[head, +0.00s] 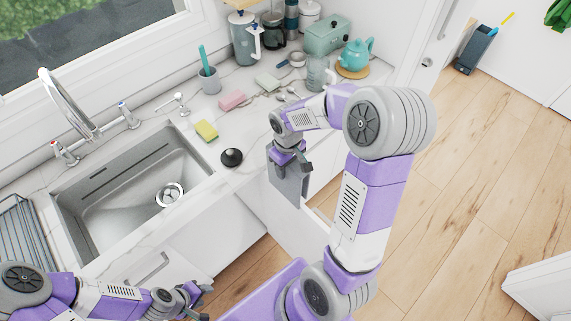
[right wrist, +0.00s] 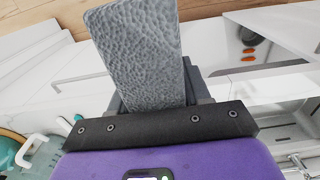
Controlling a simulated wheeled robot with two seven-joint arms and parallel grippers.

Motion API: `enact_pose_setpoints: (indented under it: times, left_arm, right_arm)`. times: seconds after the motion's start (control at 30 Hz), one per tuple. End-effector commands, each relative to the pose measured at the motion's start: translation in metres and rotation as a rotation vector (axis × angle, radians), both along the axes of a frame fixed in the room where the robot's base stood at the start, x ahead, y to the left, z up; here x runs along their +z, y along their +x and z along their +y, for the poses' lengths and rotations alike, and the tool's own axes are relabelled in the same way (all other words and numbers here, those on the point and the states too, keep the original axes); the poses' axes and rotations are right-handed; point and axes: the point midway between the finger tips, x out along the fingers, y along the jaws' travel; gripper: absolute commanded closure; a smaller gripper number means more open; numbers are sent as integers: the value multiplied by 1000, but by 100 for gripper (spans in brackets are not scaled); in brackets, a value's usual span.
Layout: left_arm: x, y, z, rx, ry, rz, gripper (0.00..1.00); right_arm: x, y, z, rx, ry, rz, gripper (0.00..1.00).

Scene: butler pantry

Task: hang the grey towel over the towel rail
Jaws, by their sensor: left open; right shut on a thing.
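The grey towel (head: 289,188) hangs from my right gripper (head: 291,163), in front of the white cabinet fronts to the right of the sink. In the right wrist view the towel (right wrist: 138,55) is a textured grey strip coming out from between the fingers; the gripper is shut on it. My left gripper (head: 205,301) is open and empty at the lower left, apart from the towel. A grey bar (head: 153,268) shows on the cabinet front below the sink; I cannot tell whether it is the towel rail. Part of the cabinet front is hidden behind the towel and my right arm.
The sink (head: 103,213) and tap (head: 68,103) are at the left. A yellow sponge (head: 206,130), black stopper (head: 231,157), pink sponge (head: 231,100) and grey cup (head: 209,80) stand on the counter. A teal teapot (head: 356,56) is further back.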

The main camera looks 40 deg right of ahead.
Motion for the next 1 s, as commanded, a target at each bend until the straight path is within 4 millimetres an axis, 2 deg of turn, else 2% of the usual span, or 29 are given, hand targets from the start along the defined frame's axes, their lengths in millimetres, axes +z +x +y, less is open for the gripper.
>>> enact_pose_setpoints:
  times: [1.0]
  left_arm:
    - [6, 0, 0, 0, 0, 0, 57]
  right_arm:
    - [14, -81, -7, 0, 0, 0, 85]
